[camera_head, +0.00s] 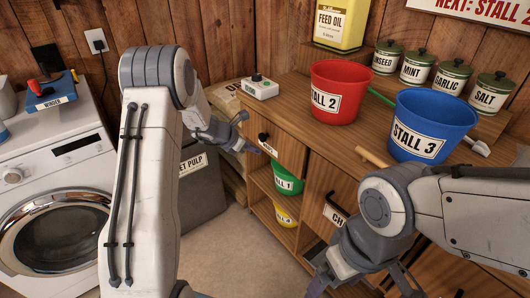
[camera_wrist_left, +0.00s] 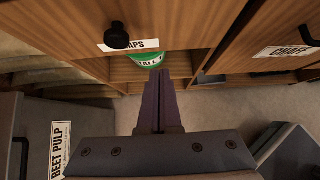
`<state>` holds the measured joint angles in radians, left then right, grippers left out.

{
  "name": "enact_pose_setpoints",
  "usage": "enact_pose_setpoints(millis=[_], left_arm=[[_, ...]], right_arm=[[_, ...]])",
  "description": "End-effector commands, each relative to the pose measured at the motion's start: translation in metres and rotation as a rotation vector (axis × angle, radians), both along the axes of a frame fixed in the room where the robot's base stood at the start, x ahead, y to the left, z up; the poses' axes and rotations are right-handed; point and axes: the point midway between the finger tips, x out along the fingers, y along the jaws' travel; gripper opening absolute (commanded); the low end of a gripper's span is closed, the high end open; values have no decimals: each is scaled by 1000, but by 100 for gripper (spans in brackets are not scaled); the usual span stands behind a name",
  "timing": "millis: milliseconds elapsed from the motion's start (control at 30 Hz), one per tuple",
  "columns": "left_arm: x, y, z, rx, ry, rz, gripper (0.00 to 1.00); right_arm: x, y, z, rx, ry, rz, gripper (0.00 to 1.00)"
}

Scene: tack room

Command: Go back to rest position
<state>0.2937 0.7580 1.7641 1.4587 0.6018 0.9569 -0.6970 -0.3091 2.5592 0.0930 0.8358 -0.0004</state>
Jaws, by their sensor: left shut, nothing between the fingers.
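My left gripper (camera_head: 262,147) is in front of the wooden cabinet (camera_head: 285,95), near the drawer with the dark knob. In the left wrist view its purple fingers (camera_wrist_left: 160,78) are together with nothing between them, and the tips point towards the shelf opening. My left arm's white link covers much of the middle left of the head view. My right arm comes in from the right and bends down in front of the cabinet. My right gripper (camera_head: 316,284) is low at the bottom edge, partly cut off, and its jaws are unclear.
A red bucket (camera_head: 338,78) and a blue bucket (camera_head: 438,110) stand on the cabinet top. A green bucket (camera_head: 288,179) and a yellow bucket (camera_head: 286,214) sit on shelves below. A beet pulp bin (camera_head: 203,205) stands left of the cabinet, beside a washing machine (camera_head: 60,150).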

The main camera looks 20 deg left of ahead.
Motion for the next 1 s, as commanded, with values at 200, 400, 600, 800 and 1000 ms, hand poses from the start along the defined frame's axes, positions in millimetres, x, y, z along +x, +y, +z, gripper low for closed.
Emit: enact_pose_setpoints(millis=[200, 400, 600, 800, 1000], left_arm=[[-20, 12, 28, 1, -1, -6, 0], [-27, 17, 35, 0, 1, -6, 0], [-40, -17, 47, 57, -22, -149, 0], [-112, -126, 81, 279, -135, -726, 0], [-239, -203, 107, 540, -340, -1489, 0]], right_arm=[[0, 0, 6, 0, 0, 0, 93], [0, 0, 7, 0, 0, 0, 93], [0, 0, 7, 0, 0, 0, 93], [0, 0, 7, 0, 0, 0, 93], [0, 0, 7, 0, 0, 0, 93]])
